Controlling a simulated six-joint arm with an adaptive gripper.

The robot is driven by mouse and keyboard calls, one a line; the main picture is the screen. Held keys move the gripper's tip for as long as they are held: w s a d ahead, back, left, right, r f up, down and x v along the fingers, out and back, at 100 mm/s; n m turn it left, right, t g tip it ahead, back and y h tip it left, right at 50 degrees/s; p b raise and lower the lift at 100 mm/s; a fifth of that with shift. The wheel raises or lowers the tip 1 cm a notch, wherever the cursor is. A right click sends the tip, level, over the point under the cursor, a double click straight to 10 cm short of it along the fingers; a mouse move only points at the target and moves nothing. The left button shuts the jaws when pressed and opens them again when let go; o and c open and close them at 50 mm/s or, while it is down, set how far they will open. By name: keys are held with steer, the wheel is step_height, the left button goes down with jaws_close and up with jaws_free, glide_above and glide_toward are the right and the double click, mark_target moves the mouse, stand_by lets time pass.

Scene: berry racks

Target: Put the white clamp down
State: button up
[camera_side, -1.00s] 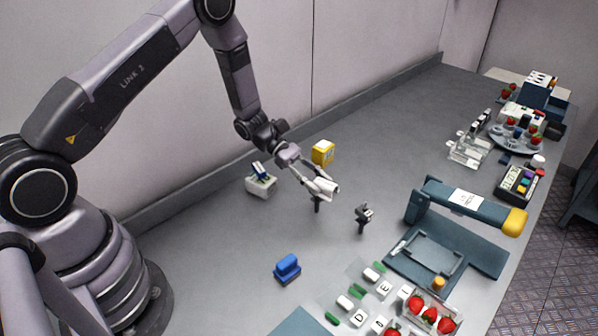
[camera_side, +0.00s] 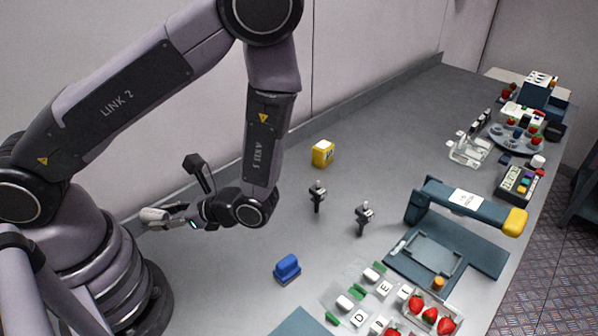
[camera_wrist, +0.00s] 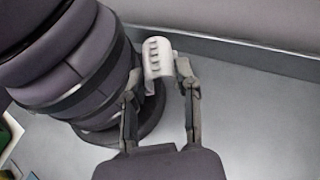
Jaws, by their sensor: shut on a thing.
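The white clamp (camera_side: 152,215) is a pale, ridged piece at the end of my gripper (camera_side: 172,216) in the side view, at the left near my base. In the wrist view the white clamp (camera_wrist: 157,60) sits between the two fingertips of my gripper (camera_wrist: 160,80), which is shut on it. My base fills the left of that view, behind and beside the clamp. The clamp appears held above the grey table; its exact height is hard to tell.
Two small dark stands (camera_side: 317,195) (camera_side: 363,216) stand mid-table. A blue block (camera_side: 287,267) and a yellow box (camera_side: 322,153) are nearby. A dark teal fixture (camera_side: 465,205), letter tiles and strawberries lie right. Bare table (camera_wrist: 250,110) shows right of my gripper.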

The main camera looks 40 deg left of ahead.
steer(key=m+t, duration=0.1)
steer(key=w+a+m+t+y, duration=0.1)
steer(key=t, duration=0.1)
steer(key=m+t, duration=0.1)
steer(key=m, duration=0.1)
steer(key=shift+w+a+f+y, duration=0.2)
steer(key=shift+f+y, duration=0.05)
steer(key=shift+y, duration=0.15)
steer(key=w+f+m+t, duration=0.1)
steer(key=w+f, duration=0.2)
steer(key=w, duration=0.1)
steer(key=w+f+t, duration=0.1)
steer(key=w+f, duration=0.2)
steer(key=w, duration=0.2)
steer(key=w+f+m+t, duration=0.1)
steer(key=w+f, duration=0.3)
steer(key=w, duration=0.1)
steer(key=shift+w+a+m, duration=0.1)
steer(key=shift+a+m, duration=0.05)
steer(key=shift+m, duration=0.15)
steer(key=shift+w+f, duration=0.25)
steer(key=shift+f, duration=0.05)
steer(key=shift+w+f, duration=0.1)
steer(key=shift+f, duration=1.5)
steer(key=o, duration=0.8)
steer(key=shift+f, duration=0.1)
